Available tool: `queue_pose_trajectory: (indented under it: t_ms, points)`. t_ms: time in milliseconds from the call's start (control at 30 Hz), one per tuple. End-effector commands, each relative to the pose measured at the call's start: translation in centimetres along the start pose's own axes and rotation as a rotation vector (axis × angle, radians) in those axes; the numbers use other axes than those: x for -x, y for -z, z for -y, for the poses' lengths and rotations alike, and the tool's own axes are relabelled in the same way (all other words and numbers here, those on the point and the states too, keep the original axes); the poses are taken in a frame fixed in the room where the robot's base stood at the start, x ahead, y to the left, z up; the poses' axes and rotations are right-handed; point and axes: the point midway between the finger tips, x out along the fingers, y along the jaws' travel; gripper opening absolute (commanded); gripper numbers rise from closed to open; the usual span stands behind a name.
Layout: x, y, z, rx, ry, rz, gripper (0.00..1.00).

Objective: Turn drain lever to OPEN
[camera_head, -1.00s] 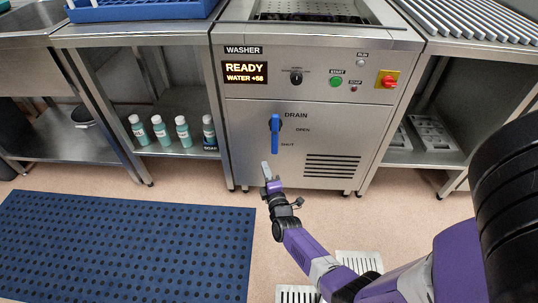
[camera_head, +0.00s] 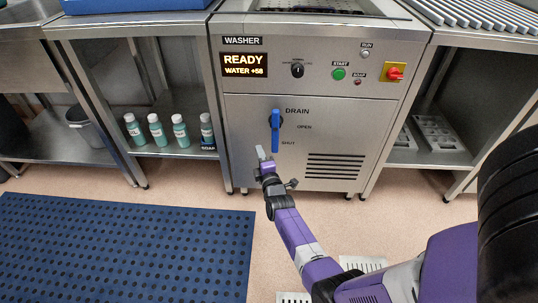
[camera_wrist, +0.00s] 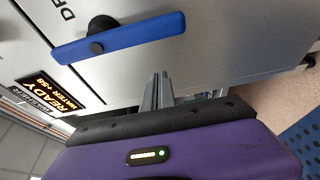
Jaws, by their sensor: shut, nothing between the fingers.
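The blue drain lever (camera_head: 275,131) is on the washer's lower front panel, below the DRAIN label (camera_head: 297,111). It hangs straight down from its dark pivot, its lower end beside the SHUT label (camera_head: 288,143); the OPEN label (camera_head: 304,127) is to the right. My gripper (camera_head: 262,154) is shut and empty, just below and left of the lever's lower end. In the wrist view the lever (camera_wrist: 120,38) lies across the top, and the closed fingertips (camera_wrist: 158,80) are close to it, apparently with a small gap.
The washer (camera_head: 345,130) has a READY display, knob, START button and red switch (camera_head: 395,73) above the lever, and a vent (camera_head: 335,166) lower right. Several bottles (camera_head: 157,130) stand on the left shelf. A blue mat (camera_head: 120,245) lies on the floor at left.

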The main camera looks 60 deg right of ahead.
Motion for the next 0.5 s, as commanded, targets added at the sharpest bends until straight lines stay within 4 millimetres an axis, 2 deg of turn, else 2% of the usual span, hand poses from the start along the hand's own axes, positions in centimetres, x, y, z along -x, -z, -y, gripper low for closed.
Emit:
queue_pose_trajectory:
  t_ms: [200, 300, 500]
  points:
    - [-2.9, -0.4, 0.4, 0.000, -0.003, 0.005, 0.00]
    - [-1.9, -2.2, 0.3, 0.005, -0.001, 0.004, 0.00]
    - [-1.4, -3.5, 0.0, 0.002, -0.001, 0.001, 0.00]
